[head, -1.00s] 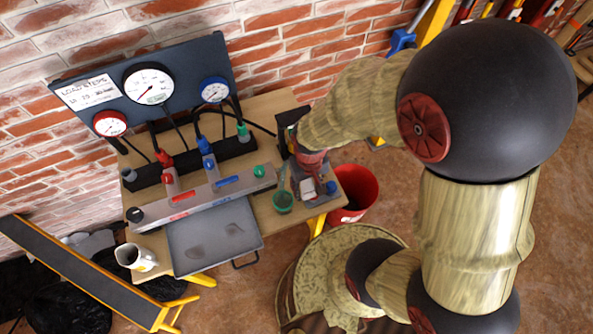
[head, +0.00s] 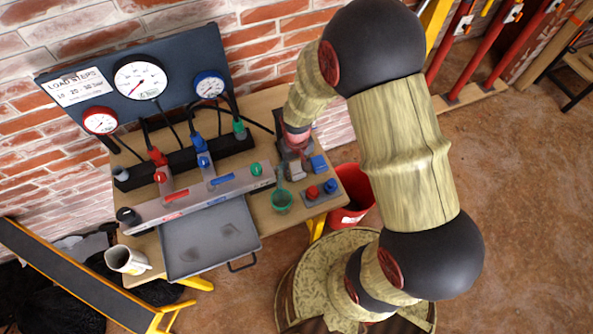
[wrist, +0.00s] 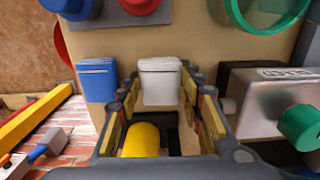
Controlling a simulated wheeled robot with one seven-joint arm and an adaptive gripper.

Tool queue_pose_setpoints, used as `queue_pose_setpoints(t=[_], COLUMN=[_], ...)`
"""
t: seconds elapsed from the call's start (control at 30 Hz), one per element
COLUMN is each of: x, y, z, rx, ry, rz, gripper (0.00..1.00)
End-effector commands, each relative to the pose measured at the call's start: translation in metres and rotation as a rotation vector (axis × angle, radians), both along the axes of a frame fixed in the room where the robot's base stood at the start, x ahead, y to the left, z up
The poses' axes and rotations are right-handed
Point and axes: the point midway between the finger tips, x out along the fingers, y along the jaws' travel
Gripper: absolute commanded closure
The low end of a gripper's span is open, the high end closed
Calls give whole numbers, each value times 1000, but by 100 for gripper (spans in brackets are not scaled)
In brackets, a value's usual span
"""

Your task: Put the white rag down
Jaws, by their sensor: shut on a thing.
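The white rag (wrist: 160,80) is a small folded block held between the fingers of my gripper (wrist: 161,92) in the wrist view. My gripper is shut on it. In the head view the white rag (head: 297,171) shows small at the right end of the wooden table (head: 262,215), below the end of my arm. The blue rag (wrist: 97,80), also a folded block, stands just beside it, apart from the fingers. It also shows in the head view (head: 319,163). I cannot tell whether the white rag touches the tabletop.
A grey manifold (head: 200,198), a tray (head: 205,240) and a mug (head: 127,261) fill the left. A red bucket (head: 352,198) stands beside the table.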

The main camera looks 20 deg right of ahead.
Motion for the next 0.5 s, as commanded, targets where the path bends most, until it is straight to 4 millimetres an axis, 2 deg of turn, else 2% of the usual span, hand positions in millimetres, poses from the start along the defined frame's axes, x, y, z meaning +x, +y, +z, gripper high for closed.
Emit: queue_pose_setpoints(t=[0.07,0.43,0.47,0.5], x=[0,0,0,0], y=[0,0,0,0], z=[-9,-12,-12,-11], rx=[0,0,0,0], ry=[0,-1,-1,-1], rz=[0,0,0,0], gripper=[91,91,63,60])
